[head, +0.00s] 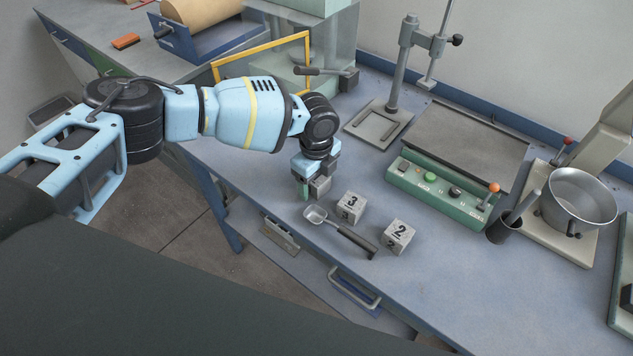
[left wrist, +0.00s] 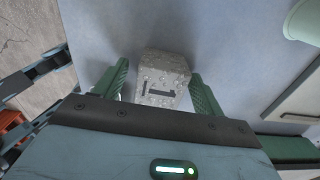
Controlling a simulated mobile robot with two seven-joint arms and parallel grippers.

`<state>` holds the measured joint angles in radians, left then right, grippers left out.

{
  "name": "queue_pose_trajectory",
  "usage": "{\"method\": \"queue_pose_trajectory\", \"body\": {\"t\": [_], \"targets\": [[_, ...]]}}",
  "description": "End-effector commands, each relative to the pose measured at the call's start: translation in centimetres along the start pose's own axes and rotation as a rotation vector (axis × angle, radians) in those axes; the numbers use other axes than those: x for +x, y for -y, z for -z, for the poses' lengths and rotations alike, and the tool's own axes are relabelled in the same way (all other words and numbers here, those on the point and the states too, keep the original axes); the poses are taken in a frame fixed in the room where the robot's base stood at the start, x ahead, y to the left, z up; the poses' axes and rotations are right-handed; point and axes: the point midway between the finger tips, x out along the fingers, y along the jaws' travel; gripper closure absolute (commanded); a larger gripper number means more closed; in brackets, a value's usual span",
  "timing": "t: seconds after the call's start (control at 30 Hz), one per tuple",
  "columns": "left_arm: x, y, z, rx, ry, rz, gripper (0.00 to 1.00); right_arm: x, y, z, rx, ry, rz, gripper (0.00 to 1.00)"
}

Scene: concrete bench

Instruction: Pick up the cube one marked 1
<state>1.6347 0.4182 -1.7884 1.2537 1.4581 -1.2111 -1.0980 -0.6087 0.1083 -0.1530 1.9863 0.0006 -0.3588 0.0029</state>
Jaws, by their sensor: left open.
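Cube one (left wrist: 163,75) is a rough grey concrete cube with a dark 1 on the face toward the left wrist camera. It sits on the blue bench top between the two green fingers of my left gripper (left wrist: 160,82), which is open around it. In the head view, my left gripper (head: 311,184) points down at the bench, and part of the grey cube (head: 320,187) shows beside a green finger. The rest of it is hidden by the gripper. My right gripper is not in view.
Cube 3 (head: 351,207) and cube 2 (head: 397,236) stand nearby to the right. A scoop with a dark handle (head: 357,241) lies close to them. A green control box (head: 440,190) stands behind, with a metal pot (head: 579,200) at the right. The bench's front edge is near.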

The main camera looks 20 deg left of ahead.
Motion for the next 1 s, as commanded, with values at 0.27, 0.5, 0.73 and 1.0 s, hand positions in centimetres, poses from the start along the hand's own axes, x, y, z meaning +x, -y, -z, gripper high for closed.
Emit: {"method": "queue_pose_trajectory", "body": {"t": [0.27,0.5,0.73,1.0], "targets": [[0.0,0.0,0.0,0.000,0.000,0.000,0.59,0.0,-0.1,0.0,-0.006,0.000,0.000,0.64],[-0.1,0.0,0.0,0.000,0.001,0.001,0.86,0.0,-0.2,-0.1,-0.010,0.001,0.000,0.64],[-0.2,0.0,0.0,0.000,0.000,0.001,0.86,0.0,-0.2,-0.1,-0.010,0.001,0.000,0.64],[-2.2,0.1,-0.1,-0.001,0.000,0.003,0.86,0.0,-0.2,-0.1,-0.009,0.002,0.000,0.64]]}}
